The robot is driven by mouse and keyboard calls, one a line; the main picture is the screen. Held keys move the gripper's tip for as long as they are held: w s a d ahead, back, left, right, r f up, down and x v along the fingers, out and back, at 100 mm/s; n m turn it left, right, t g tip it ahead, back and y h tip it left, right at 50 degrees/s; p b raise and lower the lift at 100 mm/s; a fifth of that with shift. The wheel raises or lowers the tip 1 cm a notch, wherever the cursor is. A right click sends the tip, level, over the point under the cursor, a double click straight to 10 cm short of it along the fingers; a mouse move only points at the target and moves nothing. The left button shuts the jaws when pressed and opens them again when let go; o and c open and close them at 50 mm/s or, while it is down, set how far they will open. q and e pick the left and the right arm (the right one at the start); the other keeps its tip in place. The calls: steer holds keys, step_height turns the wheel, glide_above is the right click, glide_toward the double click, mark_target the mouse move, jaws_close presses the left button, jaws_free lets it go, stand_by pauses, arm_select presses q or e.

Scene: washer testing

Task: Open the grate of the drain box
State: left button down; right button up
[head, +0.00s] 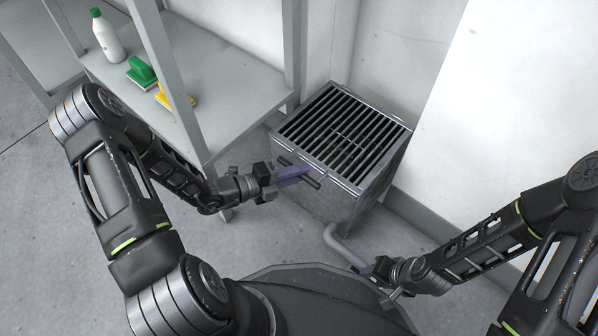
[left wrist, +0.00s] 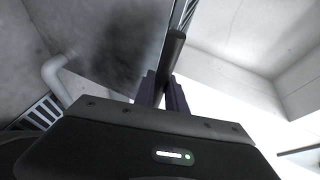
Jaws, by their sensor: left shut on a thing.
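The drain box (head: 345,205) is a grey metal box standing against the wall. Its slatted grate (head: 340,131) lies flat across the top. A dark bar handle (head: 312,182) sticks out at the front edge of the grate. My left gripper (head: 293,174) has its purple fingers shut on the handle. In the left wrist view the dark handle (left wrist: 173,50) runs up between the fingers (left wrist: 163,92), with a bit of the grate (left wrist: 184,14) above it. My right gripper (head: 368,270) is low in front of the box, apart from it; its jaw opening is too small to tell.
A grey shelf unit (head: 215,88) stands left of the box, holding a white bottle with a green cap (head: 107,38), a green brush (head: 141,72) and a yellow one (head: 173,97). A pipe (head: 342,245) leaves the box low down. A white wall (head: 500,110) is at right.

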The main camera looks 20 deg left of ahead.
arm_select(q)
steer(key=shift+r, duration=0.15)
stand_by(0.7)
